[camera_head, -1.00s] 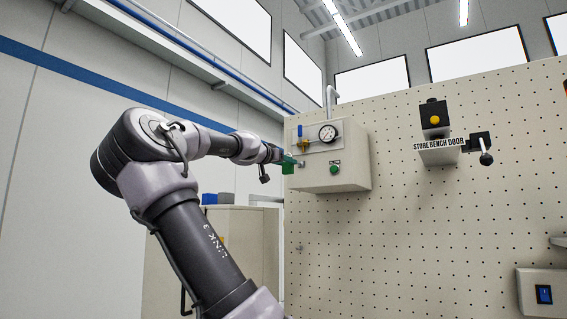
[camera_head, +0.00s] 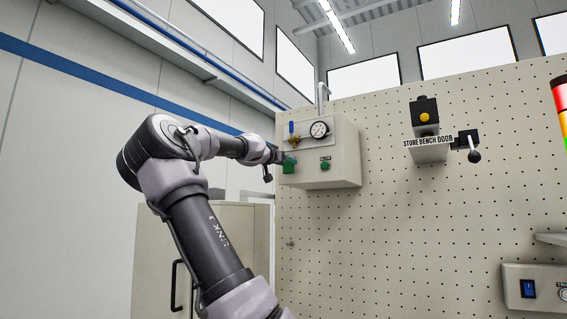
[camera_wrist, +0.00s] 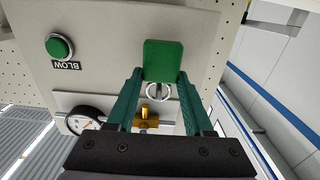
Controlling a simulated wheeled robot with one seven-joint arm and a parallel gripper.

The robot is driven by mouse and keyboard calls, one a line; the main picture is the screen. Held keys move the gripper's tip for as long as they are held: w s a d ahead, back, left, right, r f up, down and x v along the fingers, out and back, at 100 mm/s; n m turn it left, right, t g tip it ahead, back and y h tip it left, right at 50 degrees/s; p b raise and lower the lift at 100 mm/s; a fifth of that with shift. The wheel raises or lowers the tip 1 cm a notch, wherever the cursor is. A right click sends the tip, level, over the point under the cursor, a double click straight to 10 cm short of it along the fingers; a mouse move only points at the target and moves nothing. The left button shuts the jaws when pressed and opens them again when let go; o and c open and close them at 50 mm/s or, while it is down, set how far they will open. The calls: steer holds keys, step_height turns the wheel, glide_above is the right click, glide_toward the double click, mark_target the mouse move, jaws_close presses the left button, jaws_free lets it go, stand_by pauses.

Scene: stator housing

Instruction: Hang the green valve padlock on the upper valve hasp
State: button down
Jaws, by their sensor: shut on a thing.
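The green padlock (camera_wrist: 164,60) is between my gripper's green fingers (camera_wrist: 160,76) in the wrist view, with its pale ring-like shackle (camera_wrist: 158,93) toward the wrist. The head view shows the small green padlock (camera_head: 289,165) at the lower left of the valve box, with my gripper (camera_head: 277,157) just left of it. My gripper is shut on it. A brass valve fitting (camera_wrist: 149,117) lies beyond the shackle in the wrist view; it also shows in the head view (camera_head: 294,139). I cannot clearly make out the hasp or whether the shackle touches it.
The beige valve box (camera_head: 342,165) has a round gauge (camera_head: 319,129) and a green button (camera_head: 325,166). The button (camera_wrist: 60,46) is labelled BLOW in the wrist view. A pegboard wall (camera_head: 390,220) carries a store bench door fixture (camera_head: 428,145) farther right.

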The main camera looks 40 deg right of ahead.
steer(key=shift+w+d+f, duration=0.1)
steer(key=shift+w+d, duration=0.1)
steer(key=shift+d, duration=0.25)
steer(key=shift+d+f, duration=0.1)
steer(key=shift+f, duration=0.15)
steer(key=shift+c, duration=1)
jaws_free()
steer(key=shift+a, duration=0.2)
steer(key=shift+v, duration=2)
steer(key=shift+s+a, duration=0.1)
steer(key=shift+a, duration=0.1)
